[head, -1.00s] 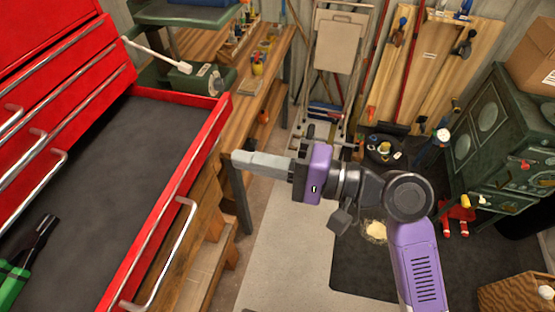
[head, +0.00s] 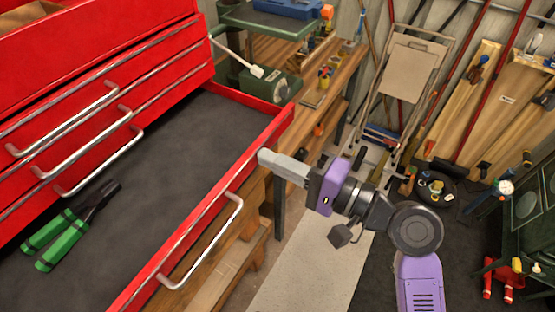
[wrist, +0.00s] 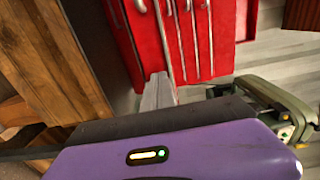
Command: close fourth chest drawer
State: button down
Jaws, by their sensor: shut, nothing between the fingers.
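The red chest (head: 120,70) stands at the left of the head view. Its lowest visible drawer (head: 215,215) is pulled out, with a dark liner (head: 160,165) and a silver handle (head: 205,250) on its front. Green-handled pliers (head: 65,225) lie inside it. Several drawers above it are shut. My gripper (head: 262,157) is shut and empty. Its tips are close to the outer face of the open drawer's front, near the far end; I cannot tell whether they touch. In the wrist view, my fingers (wrist: 158,92) point toward the red chest (wrist: 190,40).
A wooden workbench (head: 345,85) with tools and a green machine (head: 270,85) stands behind the drawer. A dark stove (head: 535,190) is at the right. Light floor (head: 310,265) is clear in the middle.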

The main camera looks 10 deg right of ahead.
aim_at(187, 126)
jog(key=x, duration=2)
jog(key=shift+a, duration=0.2)
jog(key=shift+w+a, duration=0.2)
jog(key=shift+w, duration=0.05)
jog(key=shift+a+r, duration=0.1)
jog(key=shift+a, duration=0.05)
jog(key=shift+w+r, duration=0.1)
